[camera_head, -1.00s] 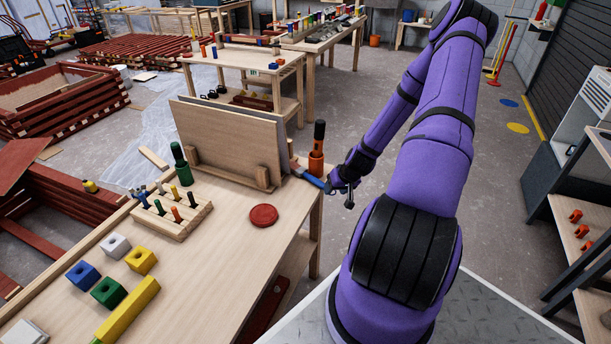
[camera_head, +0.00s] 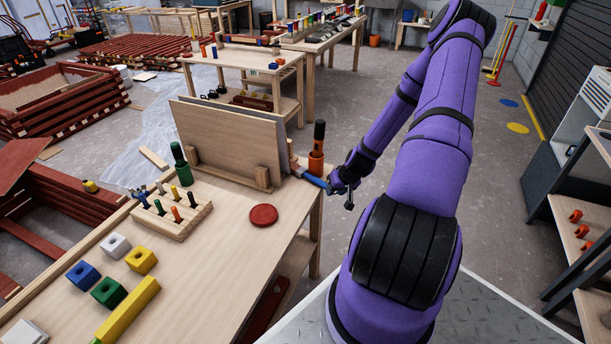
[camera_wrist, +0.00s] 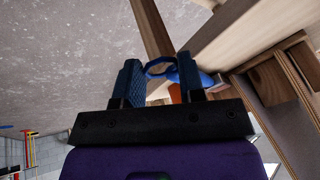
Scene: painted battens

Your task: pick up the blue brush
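The blue brush (camera_head: 314,181) is at the right edge of the near table, beside the upright boards. Its handle points right toward my gripper (camera_head: 333,186), which is at the table's edge. In the wrist view, the two dark blue fingers of my gripper (camera_wrist: 159,80) stand apart. A blue ring at the handle's end (camera_wrist: 157,68) shows in the gap between them, and more of the blue handle (camera_wrist: 206,79) shows right of the right finger. Part of the brush is hidden behind that finger. I see no clear grip on it.
Upright boards (camera_head: 228,137) in a wooden stand are left of the brush. An orange cup (camera_head: 316,163) with a dark-handled tool stands close behind it. A red disc (camera_head: 263,215) and a peg block (camera_head: 174,214) lie on the table (camera_head: 215,270).

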